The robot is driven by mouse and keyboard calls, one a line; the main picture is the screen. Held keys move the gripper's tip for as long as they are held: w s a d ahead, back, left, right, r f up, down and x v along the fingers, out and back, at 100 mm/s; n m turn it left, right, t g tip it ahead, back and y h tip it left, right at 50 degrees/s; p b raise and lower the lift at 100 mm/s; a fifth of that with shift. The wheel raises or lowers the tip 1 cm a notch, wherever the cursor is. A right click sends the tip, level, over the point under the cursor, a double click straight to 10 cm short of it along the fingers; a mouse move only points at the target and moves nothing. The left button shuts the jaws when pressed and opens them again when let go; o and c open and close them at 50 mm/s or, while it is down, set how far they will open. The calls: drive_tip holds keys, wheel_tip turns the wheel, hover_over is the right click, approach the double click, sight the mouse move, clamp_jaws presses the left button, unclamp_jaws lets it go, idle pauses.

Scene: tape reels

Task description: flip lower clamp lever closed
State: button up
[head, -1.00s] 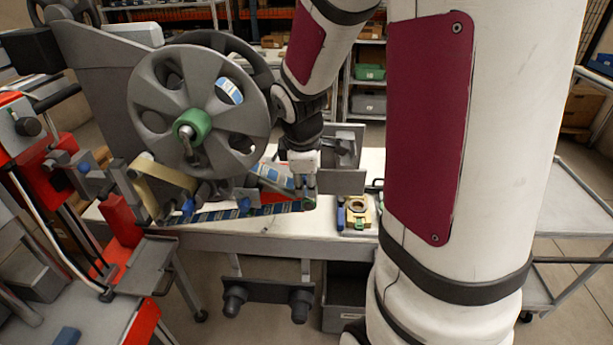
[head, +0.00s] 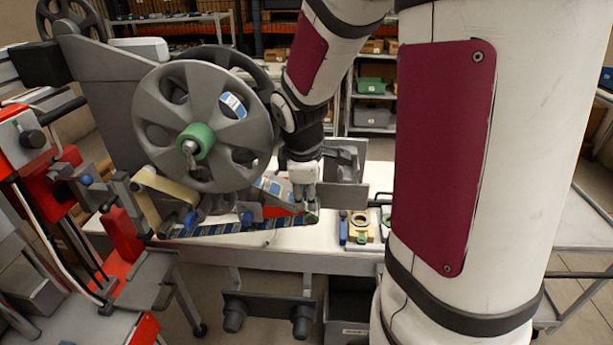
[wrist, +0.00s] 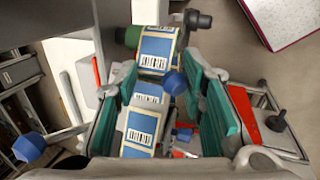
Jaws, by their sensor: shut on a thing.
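My gripper (head: 304,204) reaches down at the right end of the label strip (head: 215,226), beside the big grey reel (head: 203,125). In the wrist view its green-padded fingers (wrist: 168,90) stand either side of a clamp lever with a blue knob (wrist: 174,83). The jaws are shut on this lever, though the exact contact is hard to see. The strip with barcode labels (wrist: 156,50) runs behind the knob. Another blue-knobbed lever (wrist: 28,147) lies outside the left finger.
A red and grey machine (head: 125,225) stands at the left. On the white table (head: 270,240), a yellow fixture with a ring (head: 361,226) lies right of my gripper. A grey plate bracket (head: 345,185) stands close behind the gripper. My arm covers the right side.

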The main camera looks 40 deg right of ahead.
drive_tip(key=v, duration=1)
drive_tip(key=shift+s+a+r, duration=0.2)
drive_tip(key=shift+s, duration=0.05)
